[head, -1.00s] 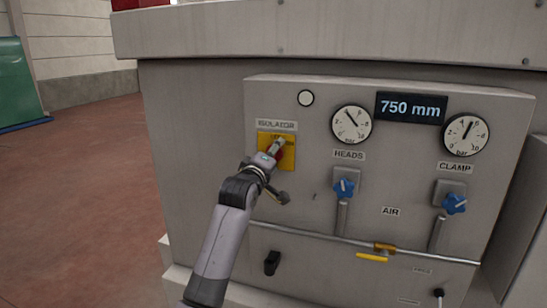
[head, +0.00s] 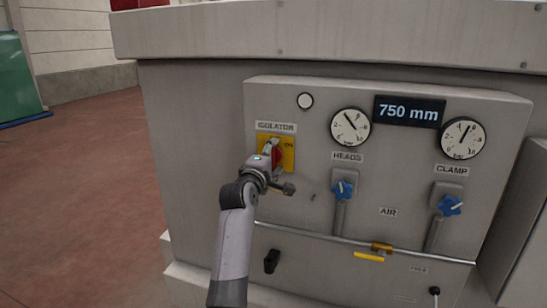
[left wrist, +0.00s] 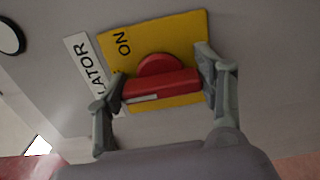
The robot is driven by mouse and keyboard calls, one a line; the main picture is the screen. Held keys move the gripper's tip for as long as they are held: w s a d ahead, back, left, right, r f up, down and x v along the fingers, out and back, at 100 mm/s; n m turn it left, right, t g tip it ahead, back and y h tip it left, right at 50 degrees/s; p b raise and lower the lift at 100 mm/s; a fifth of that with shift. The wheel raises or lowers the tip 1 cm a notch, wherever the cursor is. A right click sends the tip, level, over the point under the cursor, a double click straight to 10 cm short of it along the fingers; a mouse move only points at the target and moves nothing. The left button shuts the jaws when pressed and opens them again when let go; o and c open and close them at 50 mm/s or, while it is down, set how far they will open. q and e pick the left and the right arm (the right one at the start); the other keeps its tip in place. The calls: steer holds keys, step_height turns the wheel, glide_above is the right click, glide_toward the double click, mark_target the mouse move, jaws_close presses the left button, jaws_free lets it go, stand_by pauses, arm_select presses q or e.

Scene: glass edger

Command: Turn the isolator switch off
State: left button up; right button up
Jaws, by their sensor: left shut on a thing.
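The isolator switch has a red handle (left wrist: 165,86) on a yellow plate (head: 290,157) at the left of the grey panel. The word ON shows on the plate; no other position word is readable. My left gripper (head: 271,152) is at the switch, with one finger at each end of the red handle in the left wrist view (left wrist: 163,84). It is shut on the handle. The handle bar runs roughly up and down on the panel, with a white mark at its upper end. The fingers partly hide it in the head view. My right gripper is not in view.
Right of the switch are two blue air valves (head: 343,190) (head: 450,206), two gauges (head: 351,127) (head: 462,138) and a 750 mm display (head: 408,111). A pipe (head: 320,238) crosses below with a yellow lever (head: 369,257). Open floor (head: 80,190) lies left.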

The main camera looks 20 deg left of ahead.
arm_select(q)
steer(key=o, duration=1.1)
steer(key=shift+o, duration=0.4)
steer(key=s, duration=0.7)
steer(key=shift+s+a, duration=0.15)
steer(key=shift+s, duration=0.1)
